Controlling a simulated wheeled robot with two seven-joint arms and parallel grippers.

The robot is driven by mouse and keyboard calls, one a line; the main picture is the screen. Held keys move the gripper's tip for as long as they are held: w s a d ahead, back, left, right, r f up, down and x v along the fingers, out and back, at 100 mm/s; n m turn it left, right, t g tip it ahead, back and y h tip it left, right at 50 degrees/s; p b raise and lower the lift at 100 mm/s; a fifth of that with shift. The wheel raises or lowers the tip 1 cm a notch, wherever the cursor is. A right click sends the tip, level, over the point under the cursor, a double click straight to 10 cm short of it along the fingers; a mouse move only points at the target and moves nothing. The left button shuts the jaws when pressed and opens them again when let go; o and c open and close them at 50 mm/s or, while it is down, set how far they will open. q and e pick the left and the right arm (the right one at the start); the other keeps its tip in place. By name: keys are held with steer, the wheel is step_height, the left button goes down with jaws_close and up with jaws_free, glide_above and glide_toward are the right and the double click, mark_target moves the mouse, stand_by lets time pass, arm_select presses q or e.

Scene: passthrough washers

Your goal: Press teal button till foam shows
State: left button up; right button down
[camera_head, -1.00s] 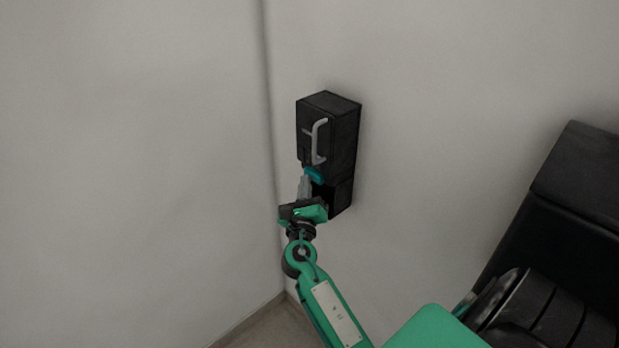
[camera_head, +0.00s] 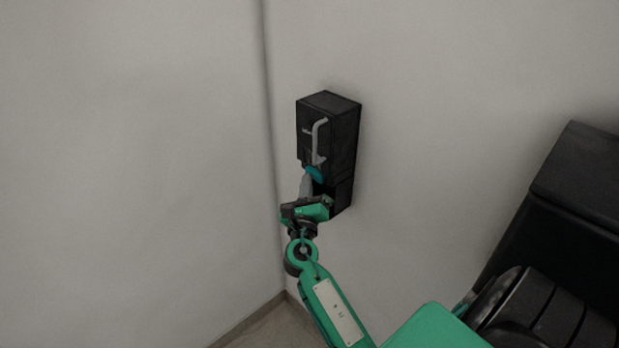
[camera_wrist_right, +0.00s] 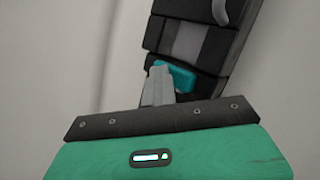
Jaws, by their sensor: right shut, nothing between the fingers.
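A black box-shaped dispenser (camera_head: 340,135) with a pale curved handle (camera_head: 319,138) on its front is mounted on the wall. The teal button (camera_head: 315,174) sits low on its front, above a dark recess; it also shows in the right wrist view (camera_wrist_right: 177,76). My right gripper (camera_head: 305,182) is shut and empty, its grey fingers pointing up at the button. In the right wrist view the fingertips (camera_wrist_right: 161,70) overlap the left part of the button; whether they touch or press it I cannot tell. No foam is visible. My left gripper is out of view.
The dispenser hangs close to a wall corner (camera_head: 268,150) on its left. A strip of floor (camera_head: 262,328) shows at the bottom. The wall (camera_head: 450,110) right of the dispenser is bare.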

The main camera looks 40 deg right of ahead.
steer(key=shift+s+a, duration=0.15)
steer(key=shift+a, duration=0.9)
steer(key=a, duration=0.5)
steer(key=shift+s, duration=0.15)
steer(key=shift+f, duration=0.1)
stand_by(0.6)
